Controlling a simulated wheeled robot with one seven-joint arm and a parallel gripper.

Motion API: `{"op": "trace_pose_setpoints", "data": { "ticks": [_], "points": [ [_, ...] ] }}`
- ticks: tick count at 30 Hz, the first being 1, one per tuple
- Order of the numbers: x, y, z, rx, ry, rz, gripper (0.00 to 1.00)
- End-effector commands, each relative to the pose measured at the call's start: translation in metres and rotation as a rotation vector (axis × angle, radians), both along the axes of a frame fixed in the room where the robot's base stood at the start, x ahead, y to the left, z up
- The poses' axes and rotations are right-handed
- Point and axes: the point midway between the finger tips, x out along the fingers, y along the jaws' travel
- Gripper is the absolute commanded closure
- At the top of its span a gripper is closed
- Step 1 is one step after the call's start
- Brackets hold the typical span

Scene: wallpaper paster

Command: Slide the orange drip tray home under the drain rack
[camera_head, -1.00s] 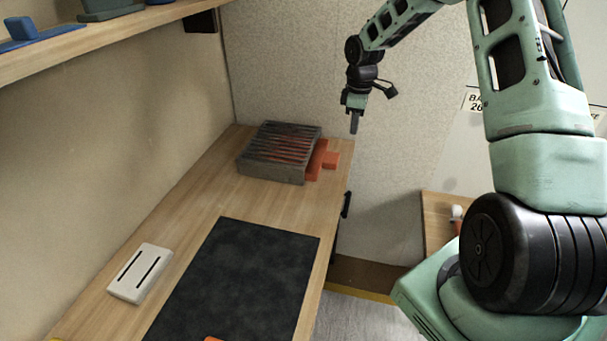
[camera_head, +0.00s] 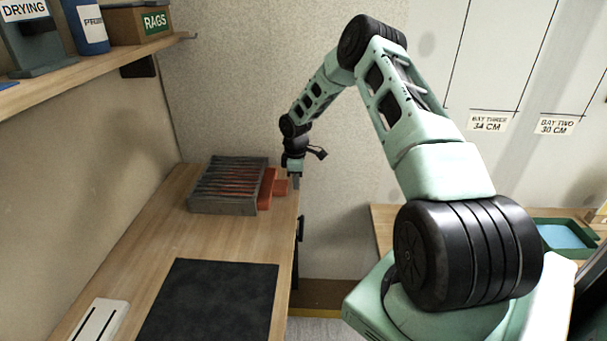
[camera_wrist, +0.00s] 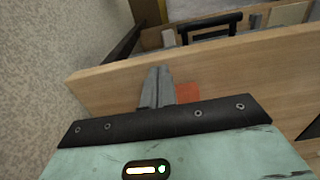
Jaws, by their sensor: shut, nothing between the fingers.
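The grey slatted drain rack (camera_head: 225,207) stands at the far end of the wooden bench. The orange drip tray (camera_head: 267,190) sits under it, and its right edge and tab stick out past the rack's right side. Orange also shows between the slats. My gripper (camera_head: 296,184) is shut and empty, pointing down just right of the tray's tab, near the bench's right edge. In the wrist view the shut fingers (camera_wrist: 157,88) are in front of the bench edge, with a patch of the orange tray (camera_wrist: 188,93) beside them. I cannot tell whether they touch.
A dark mat (camera_head: 210,305) and a white slotted block (camera_head: 98,320) lie nearer on the bench (camera_head: 165,250). A shelf (camera_head: 100,63) with a rags box (camera_head: 140,25) overhangs at left. A second bench with a green tray (camera_head: 565,238) is at right.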

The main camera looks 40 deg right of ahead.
Motion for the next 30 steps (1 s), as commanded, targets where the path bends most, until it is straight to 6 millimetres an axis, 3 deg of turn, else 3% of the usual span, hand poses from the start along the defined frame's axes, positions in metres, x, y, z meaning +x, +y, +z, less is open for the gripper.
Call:
{"op": "trace_pose_setpoints", "data": {
  "ticks": [17, 24, 30],
  "points": [
    [0.012, 0.01, -0.001, -0.001, 0.002, -0.002, 1.0],
    [0.045, 0.04, -0.004, -0.002, 0.001, 0.001, 1.0],
    [0.059, 0.053, -0.001, 0.0, 0.003, -0.003, 1.0]
  ]
}}
